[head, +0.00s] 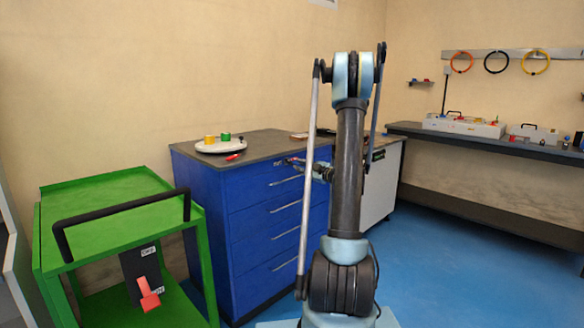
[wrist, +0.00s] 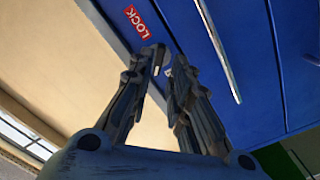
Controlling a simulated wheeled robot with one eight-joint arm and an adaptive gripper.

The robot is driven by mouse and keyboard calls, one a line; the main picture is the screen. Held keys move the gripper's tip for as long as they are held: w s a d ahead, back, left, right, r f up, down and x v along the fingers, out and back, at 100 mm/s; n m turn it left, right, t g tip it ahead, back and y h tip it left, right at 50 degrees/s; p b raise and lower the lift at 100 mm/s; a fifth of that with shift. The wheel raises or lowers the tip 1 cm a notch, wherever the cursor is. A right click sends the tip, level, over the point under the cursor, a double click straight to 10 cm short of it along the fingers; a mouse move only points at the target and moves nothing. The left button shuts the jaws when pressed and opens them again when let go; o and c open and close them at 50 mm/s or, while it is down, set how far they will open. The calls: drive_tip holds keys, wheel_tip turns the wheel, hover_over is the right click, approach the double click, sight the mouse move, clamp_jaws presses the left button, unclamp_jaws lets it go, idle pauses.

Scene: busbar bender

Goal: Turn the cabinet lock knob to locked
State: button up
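The blue drawer cabinet (head: 249,203) stands left of centre in the head view. A red LOCK label (wrist: 138,22) shows on its front in the wrist view. A small grey piece, perhaps the lock knob (wrist: 166,58), shows at my fingertips, largely hidden by them; its turn position cannot be read. My gripper (wrist: 168,64) points at the cabinet front just below the label in the wrist view. Its fingertips are close together with a narrow gap. I cannot tell whether they touch the knob. In the head view my gripper (head: 297,163) is at the cabinet's top drawer level.
A green cart (head: 107,204) with a black handle stands left of the cabinet. A round white board (head: 220,146) with coloured pieces lies on the cabinet's worktop. Long drawer handles (head: 285,206) stick out below the gripper. Blue floor is free at the right.

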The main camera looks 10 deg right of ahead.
sight(291, 163)
drive_tip(key=shift+x, duration=3.1)
drive_tip(key=shift+c, duration=0.5)
clamp_jaws()
